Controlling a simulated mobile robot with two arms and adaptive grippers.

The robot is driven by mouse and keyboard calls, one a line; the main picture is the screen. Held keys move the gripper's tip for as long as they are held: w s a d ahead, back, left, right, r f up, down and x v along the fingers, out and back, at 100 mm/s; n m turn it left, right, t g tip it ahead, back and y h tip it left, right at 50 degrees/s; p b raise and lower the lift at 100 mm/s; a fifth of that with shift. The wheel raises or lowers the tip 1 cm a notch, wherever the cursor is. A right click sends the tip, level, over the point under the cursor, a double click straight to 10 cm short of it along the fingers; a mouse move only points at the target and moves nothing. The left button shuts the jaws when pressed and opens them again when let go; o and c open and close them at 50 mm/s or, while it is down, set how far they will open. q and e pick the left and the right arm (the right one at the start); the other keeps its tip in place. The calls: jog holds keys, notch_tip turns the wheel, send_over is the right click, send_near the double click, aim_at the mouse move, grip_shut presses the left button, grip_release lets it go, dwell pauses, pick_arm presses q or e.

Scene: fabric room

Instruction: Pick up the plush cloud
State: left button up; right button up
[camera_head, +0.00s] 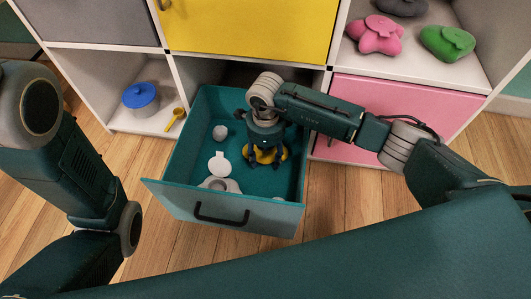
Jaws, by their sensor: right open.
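My right gripper (264,163) reaches down into the open teal drawer (170,191), fingers apart, over a yellow item (269,155) on the drawer floor. The fingers partly hide this item, and contact is unclear. A pale grey lumpy item (219,184) with a white round part (219,166) lies at the drawer's front left. A small grey item (220,132) lies further back. I cannot tell for sure which item is the plush cloud. My left arm shows at the left, but its gripper is out of view.
A pink plush (376,36), a green plush (446,42) and a dark grey soft item (402,6) sit on the upper right shelf. The drawer's walls surround my right gripper.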

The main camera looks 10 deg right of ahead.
jog(key=shift+f, duration=0.15)
jog(key=c, duration=1)
